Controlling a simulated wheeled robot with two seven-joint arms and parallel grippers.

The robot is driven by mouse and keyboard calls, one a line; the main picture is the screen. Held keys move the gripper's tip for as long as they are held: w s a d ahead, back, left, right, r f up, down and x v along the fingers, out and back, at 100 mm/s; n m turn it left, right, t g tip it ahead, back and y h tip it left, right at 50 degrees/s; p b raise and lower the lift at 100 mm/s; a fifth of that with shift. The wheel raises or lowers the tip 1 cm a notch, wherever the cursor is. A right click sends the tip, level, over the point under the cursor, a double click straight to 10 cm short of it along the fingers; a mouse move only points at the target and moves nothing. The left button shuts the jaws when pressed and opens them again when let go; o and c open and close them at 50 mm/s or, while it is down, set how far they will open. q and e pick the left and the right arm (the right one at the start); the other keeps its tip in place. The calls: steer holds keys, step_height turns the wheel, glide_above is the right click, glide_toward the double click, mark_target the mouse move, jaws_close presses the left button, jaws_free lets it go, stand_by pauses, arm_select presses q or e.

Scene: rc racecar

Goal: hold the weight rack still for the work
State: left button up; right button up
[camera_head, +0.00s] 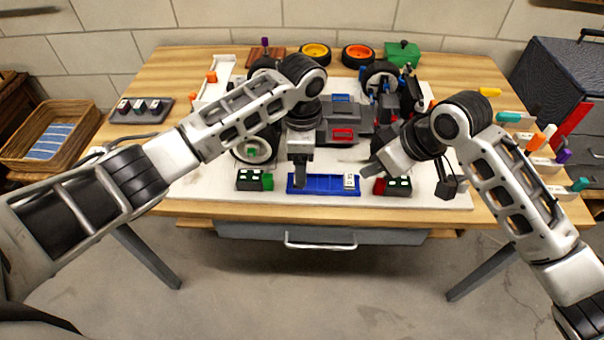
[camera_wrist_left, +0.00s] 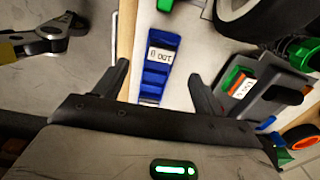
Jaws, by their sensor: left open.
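The weight rack (camera_head: 323,186) is a blue tray with dividers. It lies near the front edge of the white mat, with a white weight (camera_head: 350,181) at its right end. My left gripper (camera_head: 300,182) points down over its left part. In the left wrist view, the blue rack (camera_wrist_left: 156,77) with white labelled weights, one reading 100 g, shows between the open fingers of the left gripper (camera_wrist_left: 160,75). No contact with the rack shows. My right gripper (camera_head: 372,170) is right of the rack; its finger gap is unclear.
Small dark boxes with a green end (camera_head: 254,181) and a red end (camera_head: 397,187) flank the rack. The drawer handle (camera_head: 320,244) is below the table's front edge.

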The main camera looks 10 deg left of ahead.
mark_target(323, 184)
arm_select(q)
step_height(323, 184, down, 6)
steer(key=shift+f, duration=0.1)
stand_by(0.4)
